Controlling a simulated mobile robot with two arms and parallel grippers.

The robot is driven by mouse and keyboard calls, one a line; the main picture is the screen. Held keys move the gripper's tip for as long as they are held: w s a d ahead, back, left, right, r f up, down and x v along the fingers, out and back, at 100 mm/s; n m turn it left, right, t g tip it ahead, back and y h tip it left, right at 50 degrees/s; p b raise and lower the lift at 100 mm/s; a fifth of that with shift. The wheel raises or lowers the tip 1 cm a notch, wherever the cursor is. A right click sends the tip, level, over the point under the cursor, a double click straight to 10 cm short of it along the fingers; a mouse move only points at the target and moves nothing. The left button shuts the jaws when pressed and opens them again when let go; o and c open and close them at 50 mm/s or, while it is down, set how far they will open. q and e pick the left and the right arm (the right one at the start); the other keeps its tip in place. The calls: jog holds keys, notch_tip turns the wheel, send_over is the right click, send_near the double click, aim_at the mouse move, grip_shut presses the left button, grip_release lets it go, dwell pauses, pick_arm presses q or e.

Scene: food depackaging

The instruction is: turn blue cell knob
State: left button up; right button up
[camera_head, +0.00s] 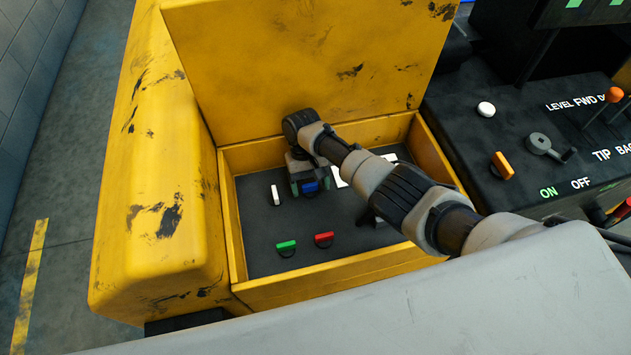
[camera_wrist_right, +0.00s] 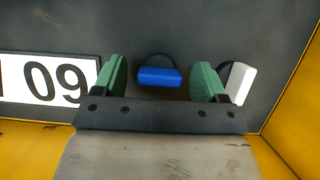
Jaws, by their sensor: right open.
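The blue knob (camera_head: 309,186) sits on the dark panel inside the yellow box, under my right gripper in the head view. In the right wrist view the blue knob (camera_wrist_right: 159,76) lies crosswise, between and slightly beyond the two green finger pads. My right gripper (camera_wrist_right: 159,80) is open, with a clear gap on each side of the knob, and holds nothing. In the head view my right gripper (camera_head: 305,183) points down at the panel and partly covers the knob's surroundings. My left gripper is not in view.
A white knob (camera_head: 275,195) stands close beside my gripper. Green (camera_head: 286,245) and red (camera_head: 324,239) knobs are nearer the box's front. The yellow box walls (camera_head: 233,225) enclose the panel. A label reading 09 (camera_wrist_right: 45,80) lies on the panel. A lever console (camera_head: 520,150) stands at right.

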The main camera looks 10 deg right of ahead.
aim_at(312, 185)
jog(key=r, duration=0.4)
jog(key=shift+s+d+r+p, duration=0.15)
jog(key=shift+d+r+p, duration=0.1)
jog(key=shift+p, duration=0.1)
jog(key=s+d+r+p, duration=0.3)
jog(key=s+d+r, duration=0.3)
jog(key=s+d, duration=0.1)
jog(key=shift+s+d+r, duration=0.25)
jog(key=shift+s+d, duration=0.05)
jog(key=shift+d, duration=0.25)
